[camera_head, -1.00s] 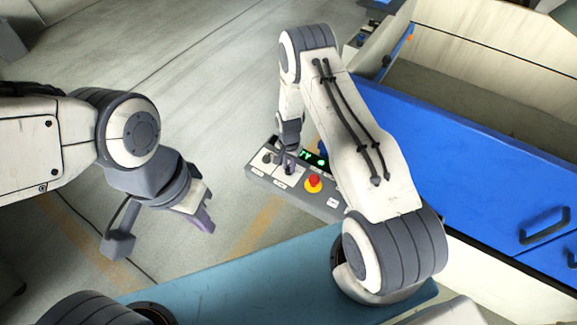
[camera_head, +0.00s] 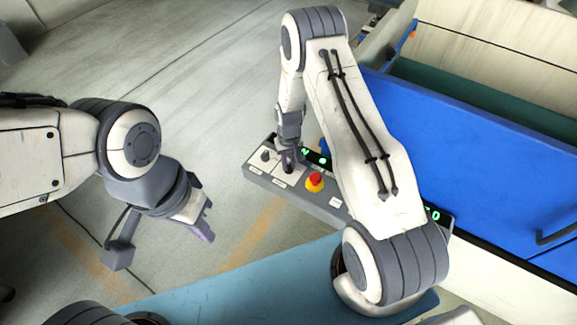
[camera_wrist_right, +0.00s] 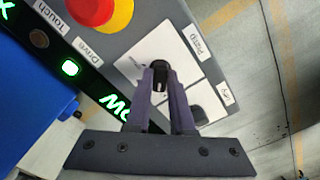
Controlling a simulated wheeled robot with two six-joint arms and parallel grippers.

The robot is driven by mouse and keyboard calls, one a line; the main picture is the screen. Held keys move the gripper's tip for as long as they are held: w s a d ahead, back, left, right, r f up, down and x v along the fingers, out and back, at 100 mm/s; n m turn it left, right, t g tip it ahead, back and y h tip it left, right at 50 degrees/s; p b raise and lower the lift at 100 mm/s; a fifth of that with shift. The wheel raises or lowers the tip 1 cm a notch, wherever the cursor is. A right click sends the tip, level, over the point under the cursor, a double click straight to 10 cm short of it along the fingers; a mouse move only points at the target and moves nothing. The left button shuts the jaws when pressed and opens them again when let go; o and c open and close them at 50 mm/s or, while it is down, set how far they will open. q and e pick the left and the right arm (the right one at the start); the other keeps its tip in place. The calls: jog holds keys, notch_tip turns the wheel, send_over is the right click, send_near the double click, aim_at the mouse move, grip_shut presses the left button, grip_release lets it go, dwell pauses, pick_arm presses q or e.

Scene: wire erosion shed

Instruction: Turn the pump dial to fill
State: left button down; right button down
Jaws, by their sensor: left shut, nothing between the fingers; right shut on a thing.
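The grey control panel (camera_head: 324,203) stands beyond the teal surface. My right gripper (camera_head: 289,168) reaches down to it. In the right wrist view, my right gripper (camera_wrist_right: 160,78) is shut on a small black dial (camera_wrist_right: 161,76). That dial sits on a white plate by the "Pump" label (camera_wrist_right: 198,46), so it appears to be the pump dial. The fingers hide its sides, and I cannot read its setting. My left gripper (camera_head: 206,224) is shut and empty, in the air left of the panel.
A red and yellow stop button (camera_head: 315,181) sits right of the held dial. Another knob (camera_head: 265,156) is left of it. A blue tank (camera_head: 480,165) with dark green inside stands right. The teal surface (camera_head: 235,285) lies in front. Open floor is left.

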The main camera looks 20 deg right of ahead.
aim_at(289, 165)
jog(key=shift+s+n, duration=0.1)
jog(key=shift+n, duration=0.5)
jog(key=shift+b, duration=0.35)
jog(key=c, duration=0.8)
grip_release()
notch_tip(289, 165, up, 10)
jog(key=b, duration=0.2)
jog(key=shift+r+b, duration=0.25)
jog(key=shift+b, duration=0.05)
